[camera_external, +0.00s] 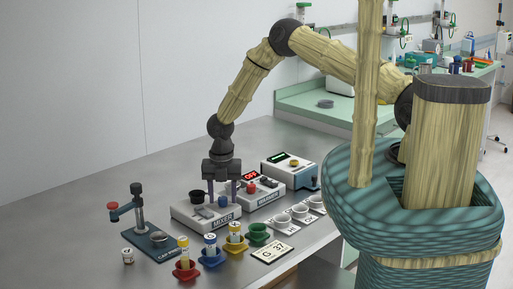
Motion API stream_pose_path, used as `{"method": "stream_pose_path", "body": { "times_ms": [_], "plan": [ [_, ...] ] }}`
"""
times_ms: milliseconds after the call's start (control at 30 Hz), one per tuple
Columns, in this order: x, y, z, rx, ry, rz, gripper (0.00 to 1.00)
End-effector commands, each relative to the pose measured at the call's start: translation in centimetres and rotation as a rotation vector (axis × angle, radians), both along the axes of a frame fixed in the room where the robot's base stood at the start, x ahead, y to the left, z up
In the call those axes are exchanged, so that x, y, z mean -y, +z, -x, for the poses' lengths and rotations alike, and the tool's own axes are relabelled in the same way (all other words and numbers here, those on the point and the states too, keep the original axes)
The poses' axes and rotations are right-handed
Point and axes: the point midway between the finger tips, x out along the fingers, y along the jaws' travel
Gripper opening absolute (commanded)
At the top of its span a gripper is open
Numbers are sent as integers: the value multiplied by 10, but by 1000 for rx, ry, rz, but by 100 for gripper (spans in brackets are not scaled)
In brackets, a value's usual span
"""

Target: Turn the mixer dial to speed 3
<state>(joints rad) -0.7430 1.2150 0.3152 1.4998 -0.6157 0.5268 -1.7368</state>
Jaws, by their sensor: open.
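The mixer (187,215) is a low pale box with a dark MIXER label on its front, standing on the grey bench. A black round cup-like part (196,196) sits at its back left. A small blue knob-like part (223,201) shows on its right side; I cannot read any speed marks. My gripper (222,198) points straight down over the right part of the mixer. Its fingers are apart, one on each side of the blue part. I cannot tell whether they touch it.
A warmer-like box with a red OFF display (250,174) stands close right of the mixer, with another white device (290,167) behind. Colored cups (186,271) with vials stand in front. A dark press-like stand (150,240) is at left. Bare bench (70,235) lies at far left.

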Motion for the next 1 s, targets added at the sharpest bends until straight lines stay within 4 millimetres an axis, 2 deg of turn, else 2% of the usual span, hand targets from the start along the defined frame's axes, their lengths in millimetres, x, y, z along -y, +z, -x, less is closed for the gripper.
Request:
{"method": "stream_pose_path", "body": {
  "times_ms": [167,300,400,767,1000],
  "plan": [
    [0,0,0,0,0,0,46],
    [0,0,0,0,0,0,18],
    [0,0,0,0,0,0,3],
    [-1,-1,0,1,-37,-1,3],
    [-1,-2,0,2,-149,-1,3]
  ]
}}
